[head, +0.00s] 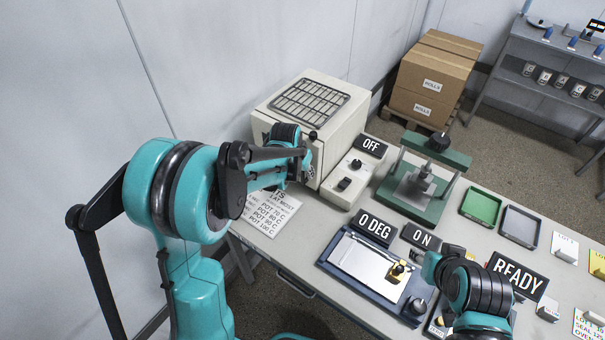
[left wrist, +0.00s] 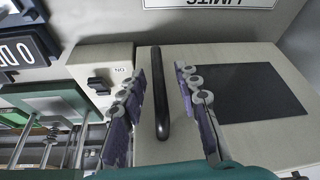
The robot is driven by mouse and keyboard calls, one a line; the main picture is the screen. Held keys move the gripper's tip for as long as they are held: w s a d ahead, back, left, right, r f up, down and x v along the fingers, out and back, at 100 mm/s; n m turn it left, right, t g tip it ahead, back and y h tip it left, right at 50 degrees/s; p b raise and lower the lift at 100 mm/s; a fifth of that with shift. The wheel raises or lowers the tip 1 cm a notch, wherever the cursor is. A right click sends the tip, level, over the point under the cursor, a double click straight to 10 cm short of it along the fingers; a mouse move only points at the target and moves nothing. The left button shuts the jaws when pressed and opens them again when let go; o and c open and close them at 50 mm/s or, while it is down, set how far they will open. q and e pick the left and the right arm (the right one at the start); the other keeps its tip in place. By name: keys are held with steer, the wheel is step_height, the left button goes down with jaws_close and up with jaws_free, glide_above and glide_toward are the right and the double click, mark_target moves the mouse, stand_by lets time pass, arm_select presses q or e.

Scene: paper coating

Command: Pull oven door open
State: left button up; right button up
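The oven (head: 340,134) is a cream box with a grille on top, at the back left of the table. In the left wrist view its door (left wrist: 230,140) fills the right side, with a dark window (left wrist: 250,92) and a vertical black bar handle (left wrist: 160,95). The door looks closed. My left gripper (head: 305,158) is in front of the oven. In the left wrist view its fingers (left wrist: 161,72) are apart, one on each side of the handle, with gaps visible. My right gripper (head: 438,262) is low at the right; its fingers are unclear.
A control box with an OFF sign (head: 370,146) adjoins the oven. A green press (head: 425,178) stands to its right. A limits sheet (head: 268,212) lies before the oven. A coating plate (head: 365,262) and ON sign (head: 420,237) are nearer the front. Trays (head: 520,226) lie right.

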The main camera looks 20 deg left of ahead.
arm_select(q)
steer(key=shift+w+d+f, duration=0.15)
steer(key=shift+f, duration=0.2)
jaws_close()
